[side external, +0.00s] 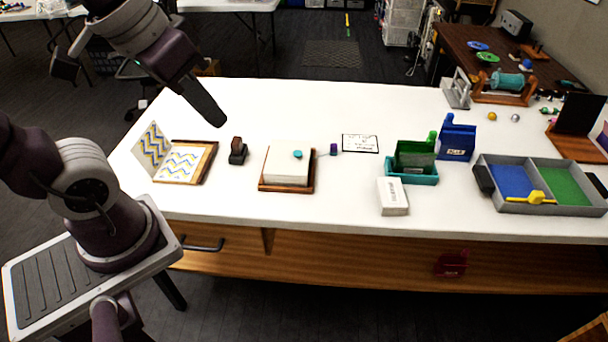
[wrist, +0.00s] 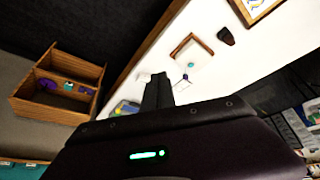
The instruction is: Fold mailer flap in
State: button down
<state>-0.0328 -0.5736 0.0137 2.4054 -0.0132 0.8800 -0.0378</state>
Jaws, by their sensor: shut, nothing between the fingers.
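A zigzag-patterned piece (side external: 180,163) in blue, yellow and white lies on a wooden tray (side external: 207,163) at the table's left end. Its matching flap (side external: 154,147) stands up at the left edge; this looks like the mailer. Part of it shows at the top of the wrist view (wrist: 254,5). My gripper (side external: 219,121) is shut and empty, above the table behind and right of the patterned piece, apart from it. Its dark fingers also show in the wrist view (wrist: 158,92).
A small dark brown holder (side external: 237,152) stands just right of the tray. Farther right are a white block with a teal dot (side external: 287,165) on a wooden base, a card (side external: 360,143), a teal bin (side external: 413,177) and a grey divided tray (side external: 548,206).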

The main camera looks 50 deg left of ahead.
jog(key=s, duration=0.2)
jog(key=s+m, duration=0.1)
jog(key=shift+s+d+f+t, duration=0.3)
jog(key=shift+s+d+f, duration=0.05)
jog(key=shift+f, duration=0.05)
